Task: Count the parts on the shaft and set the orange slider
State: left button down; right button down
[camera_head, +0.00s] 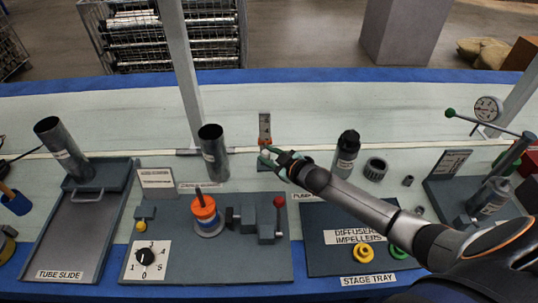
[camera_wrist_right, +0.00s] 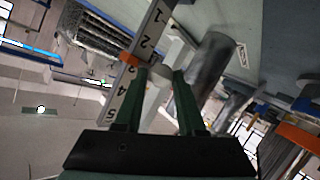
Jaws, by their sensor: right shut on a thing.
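My right gripper (camera_head: 270,156) reaches in from the right to the foot of a small upright scale (camera_head: 265,128). In the right wrist view the gripper (camera_wrist_right: 159,76) has its green fingers shut on a pale knob (camera_wrist_right: 156,72) beside the numbered scale (camera_wrist_right: 118,102). The orange slider (camera_wrist_right: 129,60) crosses the scale between the 2 and the 4. The shaft (camera_head: 198,192) stands on the grey board, with an orange part (camera_head: 203,208) above a pale and blue disc (camera_head: 209,229). The exact number of stacked parts is hard to tell. My left gripper is not in view.
A metal tube (camera_head: 213,153) stands left of the scale; another leans on the tube slide (camera_head: 73,239). A dial (camera_head: 146,257) and a red-knobbed lever (camera_head: 279,203) are on the shaft's board. The stage tray (camera_head: 325,258) holds yellow and green parts. My right arm crosses above it.

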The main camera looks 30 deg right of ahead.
jog(key=c, duration=0.8)
grip_release()
jog(key=shift+a+r, duration=0.15)
jog(key=shift+a, duration=0.15)
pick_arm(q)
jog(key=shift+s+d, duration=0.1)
pick_arm(e)
jog(key=shift+o, duration=1.3)
jog(key=shift+d, duration=0.15)
jog(key=shift+s+d, duration=0.1)
jog(key=shift+s, duration=0.2)
pick_arm(q)
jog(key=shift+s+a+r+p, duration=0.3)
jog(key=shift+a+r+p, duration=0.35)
jog(key=shift+p, duration=0.5)
pick_arm(e)
jog(key=v, duration=1.2)
